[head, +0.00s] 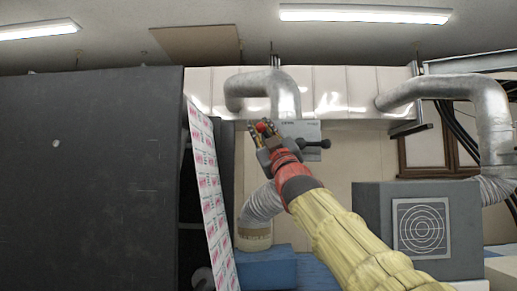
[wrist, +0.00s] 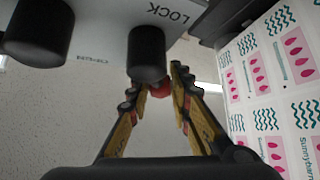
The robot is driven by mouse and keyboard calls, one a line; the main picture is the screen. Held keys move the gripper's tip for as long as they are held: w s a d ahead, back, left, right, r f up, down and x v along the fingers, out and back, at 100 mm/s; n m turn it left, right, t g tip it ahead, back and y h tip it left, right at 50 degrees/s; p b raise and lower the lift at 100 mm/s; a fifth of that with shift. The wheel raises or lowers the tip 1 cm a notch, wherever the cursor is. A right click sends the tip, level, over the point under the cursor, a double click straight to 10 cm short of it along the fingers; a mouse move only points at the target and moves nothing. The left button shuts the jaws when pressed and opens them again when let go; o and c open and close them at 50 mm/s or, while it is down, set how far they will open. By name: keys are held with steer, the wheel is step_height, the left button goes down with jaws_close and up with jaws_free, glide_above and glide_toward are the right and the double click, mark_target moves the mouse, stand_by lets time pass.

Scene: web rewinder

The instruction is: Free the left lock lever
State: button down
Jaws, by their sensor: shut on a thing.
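A pale grey plate (head: 306,130) is fixed below the white duct panels, just right of my gripper. In the wrist view the plate (wrist: 110,22) bears the words LOCK and OPEN. A red knob (head: 262,127) shows between the fingers of my gripper (head: 264,132), left of the plate; it looks like the end of the left lock lever. In the wrist view the red knob (wrist: 160,89) is between the fingertips of my gripper (wrist: 164,92), partly hidden by a black cylinder (wrist: 147,54). My gripper is shut on the red knob. The lever's shaft is hidden.
A black-knobbed lever (head: 318,143) sticks out right of my gripper. A printed web sheet (head: 208,180) hangs close on the left, beside a large dark panel (head: 90,170). Silver ducts (head: 272,88) run above. A grey box (head: 372,215) stands right.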

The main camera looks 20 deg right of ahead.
steer(key=shift+d+m+t+h+b, duration=0.15)
steer(key=shift+m+t+h+b, duration=0.15)
steer(key=shift+m+h+b, duration=0.65)
steer(key=shift+m+b, duration=0.25)
steer(key=shift+b, duration=0.05)
steer(key=shift+s+d+r+m+h, duration=0.1)
steer(key=shift+r+m+h, duration=0.1)
steer(key=shift+m+h, duration=0.15)
steer(key=c, duration=1.6)
jaws_free()
steer(key=v, duration=1.2)
steer(key=shift+f, duration=0.15)
